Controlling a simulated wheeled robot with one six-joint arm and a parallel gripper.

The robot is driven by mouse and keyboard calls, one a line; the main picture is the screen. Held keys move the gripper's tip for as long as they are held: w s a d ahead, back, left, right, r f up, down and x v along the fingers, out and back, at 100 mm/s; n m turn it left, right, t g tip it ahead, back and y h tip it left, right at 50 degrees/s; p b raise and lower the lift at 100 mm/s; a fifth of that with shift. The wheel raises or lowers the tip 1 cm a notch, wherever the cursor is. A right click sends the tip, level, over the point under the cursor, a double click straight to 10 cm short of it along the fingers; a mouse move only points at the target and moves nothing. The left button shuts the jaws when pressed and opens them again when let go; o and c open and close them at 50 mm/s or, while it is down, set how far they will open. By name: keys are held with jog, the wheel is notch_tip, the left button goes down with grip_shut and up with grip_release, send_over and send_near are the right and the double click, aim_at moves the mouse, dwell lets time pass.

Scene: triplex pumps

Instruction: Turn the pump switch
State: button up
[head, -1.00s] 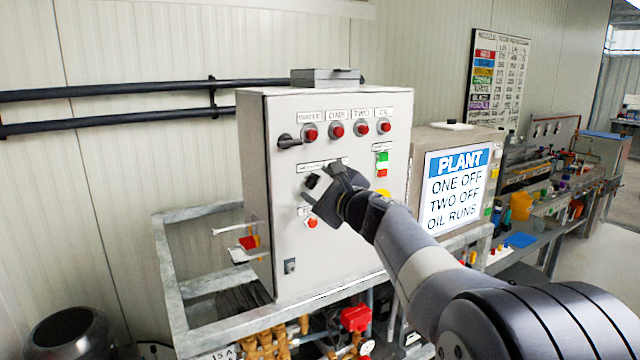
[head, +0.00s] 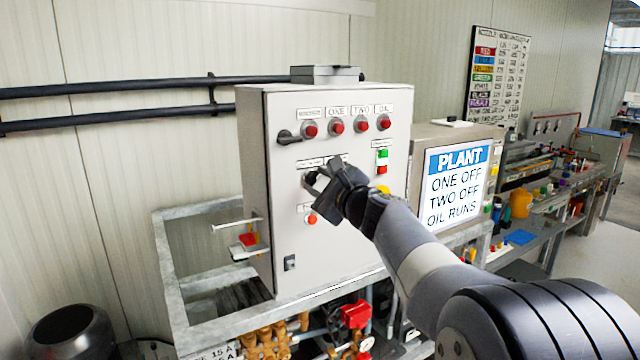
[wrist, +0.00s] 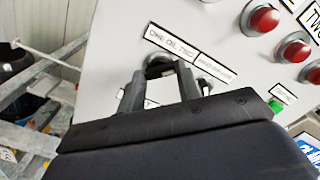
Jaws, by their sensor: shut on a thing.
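The grey control cabinet (head: 340,245) stands in the middle of the head view. My gripper (head: 313,177) is at its door, shut on the dark rotary pump switch, which is mostly hidden by the fingers in the head view. In the wrist view the switch (wrist: 159,66) shows between the two fingertips of my gripper (wrist: 160,72), below a label (wrist: 190,52) reading in part "ONE OIL TWO". The wrist appears rolled relative to the cabinet.
A row of red buttons (head: 337,127) and a black handle (head: 288,138) sit above the switch. A red button (head: 311,219) is below it. Green and red buttons (head: 382,158) are at right. The PLANT sign (head: 457,187) stands further right.

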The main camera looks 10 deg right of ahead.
jog(key=shift+f, duration=0.1)
jog(key=n+b, duration=0.4)
jog(key=b, duration=0.1)
jog(key=shift+f+b, duration=0.2)
jog(key=shift+b, duration=0.15)
jog(key=n+b, duration=0.3)
jog(key=n, duration=0.1)
jog(key=shift+r+b, duration=0.2)
jog(key=shift+b, duration=0.15)
jog(key=shift+n, duration=0.4)
jog(key=o, duration=1)
jog(key=shift+r, duration=0.1)
jog(key=b+v, duration=0.2)
jog(key=v, duration=0.8)
jog(key=shift+s+d+b, duration=0.1)
jog(key=shift+s+b, duration=0.3)
